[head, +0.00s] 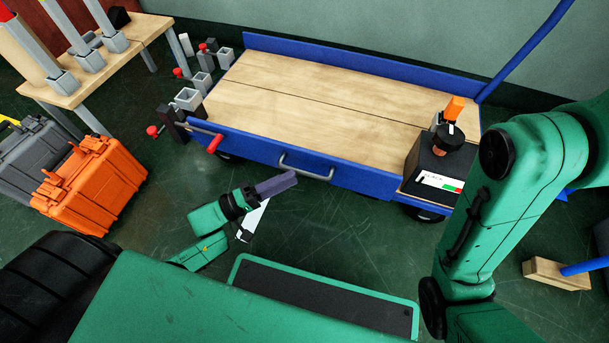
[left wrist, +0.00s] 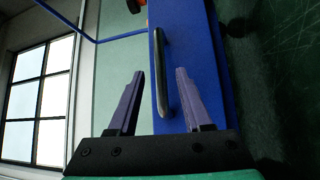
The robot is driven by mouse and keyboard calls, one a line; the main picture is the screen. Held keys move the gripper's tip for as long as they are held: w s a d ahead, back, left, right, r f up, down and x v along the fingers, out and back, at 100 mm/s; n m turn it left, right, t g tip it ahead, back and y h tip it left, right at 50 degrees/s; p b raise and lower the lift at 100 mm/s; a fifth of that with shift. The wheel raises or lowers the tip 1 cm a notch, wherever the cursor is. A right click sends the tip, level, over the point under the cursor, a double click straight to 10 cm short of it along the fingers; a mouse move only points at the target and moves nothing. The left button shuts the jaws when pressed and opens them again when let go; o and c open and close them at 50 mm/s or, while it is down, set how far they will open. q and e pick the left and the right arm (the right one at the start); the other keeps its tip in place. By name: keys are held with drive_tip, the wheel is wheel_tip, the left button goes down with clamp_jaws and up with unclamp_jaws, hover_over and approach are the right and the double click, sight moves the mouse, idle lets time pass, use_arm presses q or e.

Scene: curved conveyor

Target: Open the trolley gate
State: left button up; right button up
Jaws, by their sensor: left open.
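The trolley has a wooden deck (head: 310,100) and a blue gate panel (head: 250,148) along its near side, which looks upright and closed. A grey bar handle (head: 306,168) sits on the gate. A red-tipped lever (head: 214,143) is at the gate's left end. My left gripper (head: 290,178) is open and empty just in front of the handle. In the left wrist view, the handle (left wrist: 160,75) on the blue gate (left wrist: 203,65) lines up between the two spread fingers (left wrist: 160,72). I cannot tell how deep the handle is between them. My right gripper is out of view.
A black box with an orange-topped device (head: 437,160) stands at the trolley's right end. Orange (head: 90,185) and grey (head: 35,155) cases and a wooden table (head: 130,35) are at the left.

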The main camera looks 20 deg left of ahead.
sight(303, 171)
use_arm(q)
drive_tip(key=b+x, duration=0.1)
drive_tip(key=x, duration=0.4)
clamp_jaws()
drive_tip(key=shift+f, duration=0.1)
idle(1.2)
